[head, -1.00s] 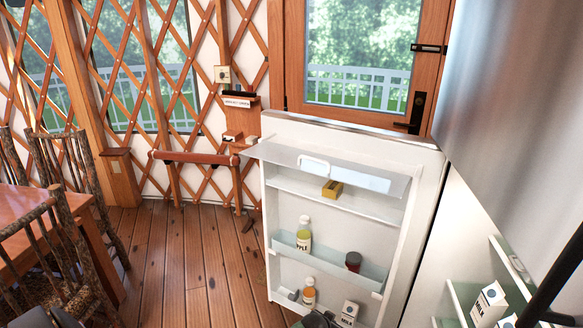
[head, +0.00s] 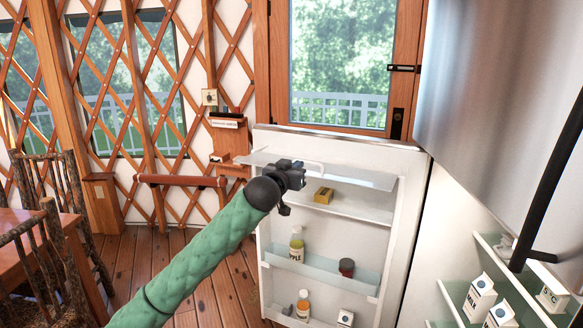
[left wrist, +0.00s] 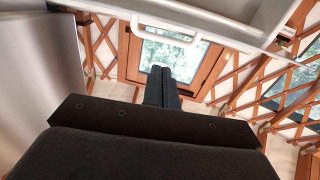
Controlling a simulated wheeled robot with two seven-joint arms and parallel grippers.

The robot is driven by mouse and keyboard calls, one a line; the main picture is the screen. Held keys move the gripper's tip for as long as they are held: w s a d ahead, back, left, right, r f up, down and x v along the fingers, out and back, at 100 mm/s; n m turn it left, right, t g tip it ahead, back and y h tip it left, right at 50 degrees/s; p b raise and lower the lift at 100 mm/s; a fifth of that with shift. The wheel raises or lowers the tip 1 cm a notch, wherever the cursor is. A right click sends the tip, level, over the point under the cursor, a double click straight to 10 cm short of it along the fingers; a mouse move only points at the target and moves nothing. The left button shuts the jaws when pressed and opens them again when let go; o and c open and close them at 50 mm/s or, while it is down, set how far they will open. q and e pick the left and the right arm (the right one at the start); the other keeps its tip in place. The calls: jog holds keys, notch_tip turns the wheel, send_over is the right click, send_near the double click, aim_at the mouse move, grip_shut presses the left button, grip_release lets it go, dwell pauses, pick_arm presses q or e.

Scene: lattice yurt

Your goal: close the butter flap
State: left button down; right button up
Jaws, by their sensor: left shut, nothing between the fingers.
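The butter flap (head: 368,179) is a clear panel at the top of the open fridge door. It is raised, sticking out above the door's top compartment, with a pale handle loop (left wrist: 165,34) in the left wrist view. My right gripper is not in view.
The open fridge door (head: 408,235) holds bottles (head: 297,244), a dark-lidded jar (head: 346,267) and a carton on lower shelves. The fridge interior with milk cartons (head: 480,298) is at right. Chairs and a wooden table (head: 25,245) stand at left.

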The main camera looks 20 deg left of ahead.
pick_arm(q)
notch_tip(320, 180, up, 3)
jog(key=s, duration=0.1)
jog(key=p, duration=0.3)
send_over(313, 163)
jog(key=a, duration=0.2)
jog(key=shift+s+r+t, duration=0.15)
jog(key=shift+r+t, duration=0.15)
jog(key=shift+r, duration=0.05)
jog(key=f, duration=0.1)
jog(key=f+p, duration=0.1)
jog(key=f, duration=0.1)
jog(key=shift+s+f, duration=0.25)
jog(key=shift+s, duration=0.15)
jog(key=shift+s+f, duration=0.1)
jog(key=shift+f, duration=0.2)
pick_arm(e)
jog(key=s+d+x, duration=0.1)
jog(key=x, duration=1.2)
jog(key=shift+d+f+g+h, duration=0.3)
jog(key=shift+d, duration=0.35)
pick_arm(q)
jog(key=shift+f, duration=0.1)
